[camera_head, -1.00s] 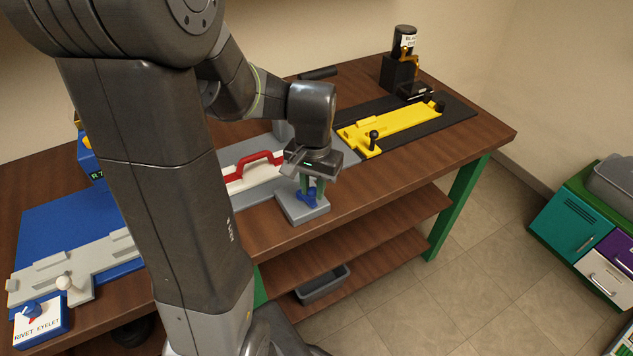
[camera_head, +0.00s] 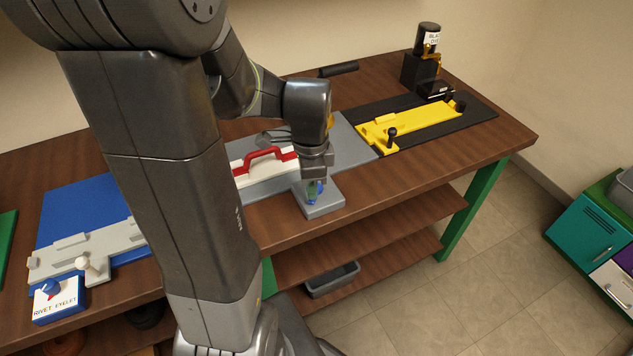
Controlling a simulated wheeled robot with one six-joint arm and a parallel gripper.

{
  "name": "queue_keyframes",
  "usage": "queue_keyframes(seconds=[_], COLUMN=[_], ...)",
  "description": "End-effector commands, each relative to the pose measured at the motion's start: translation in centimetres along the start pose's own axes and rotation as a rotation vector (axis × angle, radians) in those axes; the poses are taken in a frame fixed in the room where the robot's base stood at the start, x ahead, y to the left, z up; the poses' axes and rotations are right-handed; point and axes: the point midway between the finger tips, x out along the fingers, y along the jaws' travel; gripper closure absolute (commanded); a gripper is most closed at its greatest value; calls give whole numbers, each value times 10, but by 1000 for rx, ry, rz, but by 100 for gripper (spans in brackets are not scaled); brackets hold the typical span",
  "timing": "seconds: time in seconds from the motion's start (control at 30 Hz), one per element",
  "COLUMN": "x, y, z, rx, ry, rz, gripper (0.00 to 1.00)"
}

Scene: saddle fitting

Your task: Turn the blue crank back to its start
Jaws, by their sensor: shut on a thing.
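The blue crank (camera_head: 321,186) stands on a grey block (camera_head: 327,208) at the front edge of the wooden bench. My gripper (camera_head: 314,186) points down over the block and is shut on the crank. The gripper's fingers and wrist cover most of the crank, so its exact angle is hard to tell. The block sits at the front corner of a grey plate.
A white piece with a red handle (camera_head: 269,156) lies just left of my gripper. A yellow fixture (camera_head: 420,122) on a black mat is to the right. A blue box with a dial (camera_head: 58,300) stands at the front left. The bench front right of the block is clear.

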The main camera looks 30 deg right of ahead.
Motion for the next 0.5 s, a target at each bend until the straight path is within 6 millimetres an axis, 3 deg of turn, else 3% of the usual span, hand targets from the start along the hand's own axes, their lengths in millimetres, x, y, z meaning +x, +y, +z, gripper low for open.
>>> queue_keyframes(seconds=[0.5], x=[0], y=[-14], z=[16], rx=[480], ry=[8], rz=[0], gripper=[100])
